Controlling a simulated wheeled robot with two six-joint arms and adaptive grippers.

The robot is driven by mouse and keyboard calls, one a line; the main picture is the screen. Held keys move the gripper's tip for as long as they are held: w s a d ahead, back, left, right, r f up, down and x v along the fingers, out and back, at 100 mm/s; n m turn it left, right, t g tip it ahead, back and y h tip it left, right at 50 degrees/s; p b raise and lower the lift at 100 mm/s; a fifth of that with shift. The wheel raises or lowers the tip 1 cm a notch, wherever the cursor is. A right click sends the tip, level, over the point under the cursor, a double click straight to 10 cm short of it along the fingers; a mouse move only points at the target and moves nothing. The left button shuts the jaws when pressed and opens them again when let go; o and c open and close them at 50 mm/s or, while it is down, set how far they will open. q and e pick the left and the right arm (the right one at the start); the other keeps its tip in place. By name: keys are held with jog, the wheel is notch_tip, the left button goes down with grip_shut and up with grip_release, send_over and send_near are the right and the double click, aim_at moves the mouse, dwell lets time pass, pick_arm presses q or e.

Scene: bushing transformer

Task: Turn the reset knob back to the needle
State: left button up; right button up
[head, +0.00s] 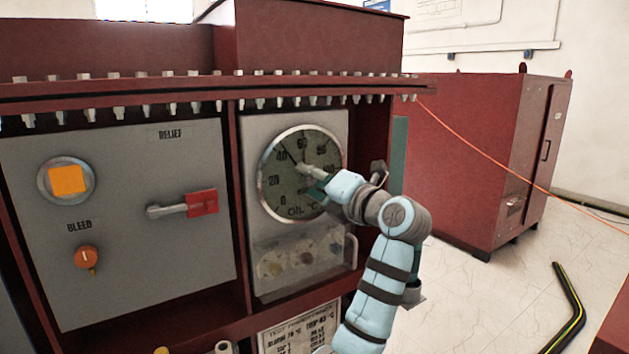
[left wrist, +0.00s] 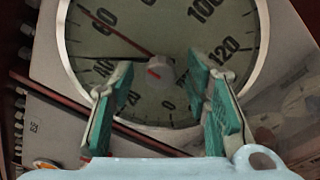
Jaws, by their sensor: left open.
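The round oil dial (head: 290,190) is on the grey panel in the head view. It fills the upper part of the left wrist view (left wrist: 135,85). The small grey reset knob (left wrist: 160,72) with a red mark sits at the dial's centre. In the wrist view a dark reddish pointer (left wrist: 118,34) runs from the knob up-left past 60. A thinner dark needle (left wrist: 105,58) points between 40 and 60. My left gripper (head: 312,182) is in front of the dial. Its green-padded fingers (left wrist: 158,100) are open with the knob between their lines; contact is not visible. My right gripper is not in view.
Left of the dial are a red relief handle (head: 201,203), an orange bleed knob (head: 86,258) and an orange square (head: 67,180). Small round fittings (head: 302,252) sit below the dial.

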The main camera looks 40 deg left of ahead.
pick_arm(q)
grip_shut()
jog(key=shift+n, duration=0.3)
jog(key=shift+f+n+b, duration=0.1)
jog(key=shift+n+b, duration=0.4)
jog(key=shift+n, duration=0.6)
jog(key=shift+n+b, duration=0.6)
jog(key=shift+n, duration=1.2)
grip_release()
